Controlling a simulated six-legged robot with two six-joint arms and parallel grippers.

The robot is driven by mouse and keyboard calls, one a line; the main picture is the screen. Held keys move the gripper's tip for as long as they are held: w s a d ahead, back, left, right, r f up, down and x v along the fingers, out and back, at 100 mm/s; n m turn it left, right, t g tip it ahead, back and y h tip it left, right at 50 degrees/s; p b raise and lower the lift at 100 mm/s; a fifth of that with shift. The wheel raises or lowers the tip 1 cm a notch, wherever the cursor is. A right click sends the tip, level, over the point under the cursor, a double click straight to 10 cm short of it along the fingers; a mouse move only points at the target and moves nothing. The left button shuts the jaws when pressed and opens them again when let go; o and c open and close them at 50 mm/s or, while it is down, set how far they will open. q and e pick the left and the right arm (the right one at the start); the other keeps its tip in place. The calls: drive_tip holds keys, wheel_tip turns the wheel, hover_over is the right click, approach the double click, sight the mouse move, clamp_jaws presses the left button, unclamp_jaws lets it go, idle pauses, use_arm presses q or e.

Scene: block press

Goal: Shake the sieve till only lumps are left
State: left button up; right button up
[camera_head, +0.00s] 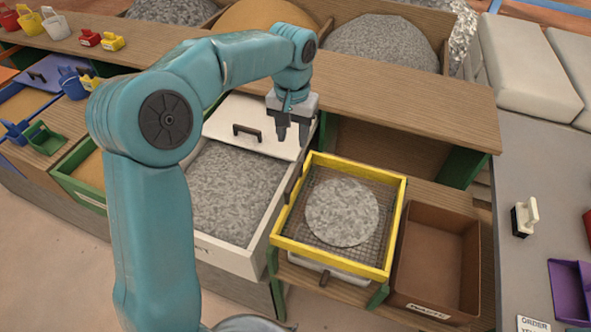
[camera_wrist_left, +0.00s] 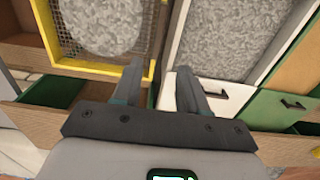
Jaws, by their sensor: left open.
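The sieve (camera_head: 397,217) has a yellow square frame and a wire mesh, with a round grey heap of material (camera_head: 342,211) lying on the mesh. It rests on a wooden stand, with a pale container (camera_head: 318,266) partly visible beneath it. Dark handles show on its left and front sides. In the left wrist view the sieve (camera_wrist_left: 150,70) is at the upper left. My left gripper (camera_head: 292,142) is open and empty, above and behind the sieve's back left corner, apart from it. Its two fingers (camera_wrist_left: 162,95) also show in the wrist view. My right gripper is not in view.
A white bin (camera_head: 196,247) of grey material stands left of the sieve. A brown empty box (camera_head: 440,262) stands right of it. A wooden shelf (camera_head: 400,110) runs behind. A grey counter (camera_head: 520,170) with a white-handled tool (camera_head: 525,215) lies at the right.

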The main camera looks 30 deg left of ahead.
sight(294, 177)
use_arm(q)
drive_tip(key=f, duration=0.7)
drive_tip(key=f+p, duration=0.1)
drive_tip(key=f, duration=0.6)
drive_tip(key=shift+w+d+f, duration=0.1)
drive_tip(key=shift+w, duration=0.1)
drive_tip(key=shift+s, duration=0.2)
drive_tip(key=shift+w, duration=0.15)
clamp_jaws()
